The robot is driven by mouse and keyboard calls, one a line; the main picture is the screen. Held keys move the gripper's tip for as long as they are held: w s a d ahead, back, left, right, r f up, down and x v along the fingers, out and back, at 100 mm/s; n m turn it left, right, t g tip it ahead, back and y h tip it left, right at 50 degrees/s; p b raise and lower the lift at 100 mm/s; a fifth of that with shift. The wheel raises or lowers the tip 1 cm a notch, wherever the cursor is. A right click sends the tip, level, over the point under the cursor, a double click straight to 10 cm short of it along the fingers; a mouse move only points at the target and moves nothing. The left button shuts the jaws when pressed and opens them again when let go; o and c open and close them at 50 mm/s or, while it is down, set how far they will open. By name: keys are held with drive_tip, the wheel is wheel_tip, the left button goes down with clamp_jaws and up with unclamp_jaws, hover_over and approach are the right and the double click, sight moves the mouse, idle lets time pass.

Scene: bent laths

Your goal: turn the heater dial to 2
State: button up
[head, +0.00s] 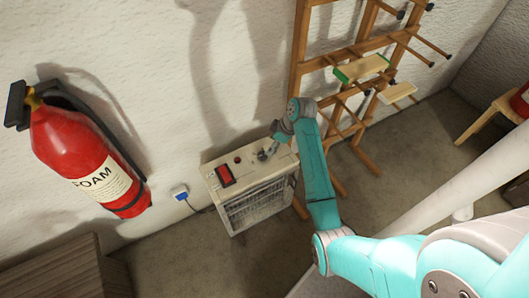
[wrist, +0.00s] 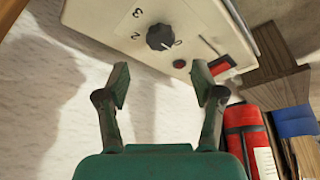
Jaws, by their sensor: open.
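The heater (head: 258,208) is a pale box with a front grille, standing on the floor against the wall. Its dark round dial (wrist: 160,37) is on the top panel in the wrist view. The numerals 3, 2 and what looks like 0 are printed around it, and a pale mark on the dial appears to face the 0. My gripper (wrist: 161,82) is open and empty, with its fingers apart and short of the dial in that view. In the head view my gripper (head: 272,143) is over the heater top, close to the dial; contact cannot be told.
A red rocker switch (head: 225,175) and a small red lamp (wrist: 179,64) sit beside the dial. A wooden rack (head: 297,50) stands close to the heater's right. A red fire extinguisher (head: 85,150) hangs on the wall at left. A plug (head: 180,192) is in the wall.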

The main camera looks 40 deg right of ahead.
sight(263, 155)
drive_tip(key=x, duration=0.8)
drive_tip(key=shift+f, duration=0.25)
drive_tip(key=shift+a, duration=0.1)
drive_tip(key=c, duration=1.1)
